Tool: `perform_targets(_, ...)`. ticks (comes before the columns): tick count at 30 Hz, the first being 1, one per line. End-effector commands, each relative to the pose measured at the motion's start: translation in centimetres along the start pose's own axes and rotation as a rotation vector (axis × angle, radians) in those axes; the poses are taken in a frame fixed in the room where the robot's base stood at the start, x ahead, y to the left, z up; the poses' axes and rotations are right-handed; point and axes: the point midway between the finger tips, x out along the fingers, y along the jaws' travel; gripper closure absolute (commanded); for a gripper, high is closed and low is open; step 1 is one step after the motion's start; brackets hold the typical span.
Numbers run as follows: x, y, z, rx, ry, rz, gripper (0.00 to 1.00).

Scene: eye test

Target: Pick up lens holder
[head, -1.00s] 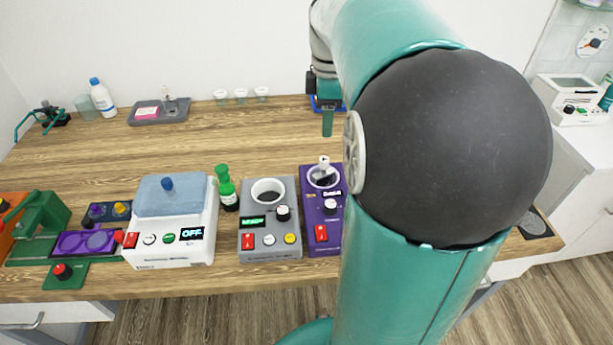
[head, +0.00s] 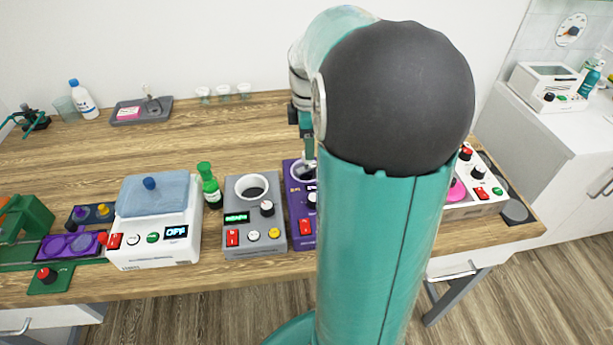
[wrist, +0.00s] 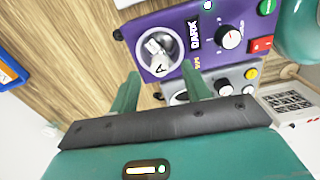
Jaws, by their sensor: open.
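A small piece with a clear part and a white top marked "A" (wrist: 157,47) sits in the round well of a purple device (wrist: 150,20); it looks like the lens holder, but I cannot be sure. In the head view the piece (head: 306,172) is partly hidden by my arm, as is the purple device (head: 298,222). My gripper (wrist: 160,72) is open and empty, its two green fingers apart just short of the well in the wrist view. In the head view my gripper (head: 308,147) hangs close over the well.
A grey device (head: 254,212) with a white cup stands left of the purple one. Beyond are a green bottle (head: 209,186) and a white machine with blue lid (head: 155,222). A white device (head: 478,185) is at right. The back table is mostly clear.

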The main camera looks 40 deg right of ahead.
Motion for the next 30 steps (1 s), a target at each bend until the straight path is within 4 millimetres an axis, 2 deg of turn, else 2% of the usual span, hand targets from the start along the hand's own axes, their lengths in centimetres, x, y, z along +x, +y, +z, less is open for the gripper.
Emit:
perform_targets(6,3.4,0.1,-0.1,-0.002,0.000,-0.003,0.52)
perform_targets(9,4.3,0.1,-0.1,-0.001,0.000,-0.002,0.52)
perform_targets(17,4.6,0.1,-0.1,-0.001,0.000,0.000,0.52)
perform_targets(24,4.6,0.1,-0.2,-0.002,0.000,0.000,0.99)
perform_targets(30,4.5,0.1,-0.2,-0.002,0.000,0.001,1.00)
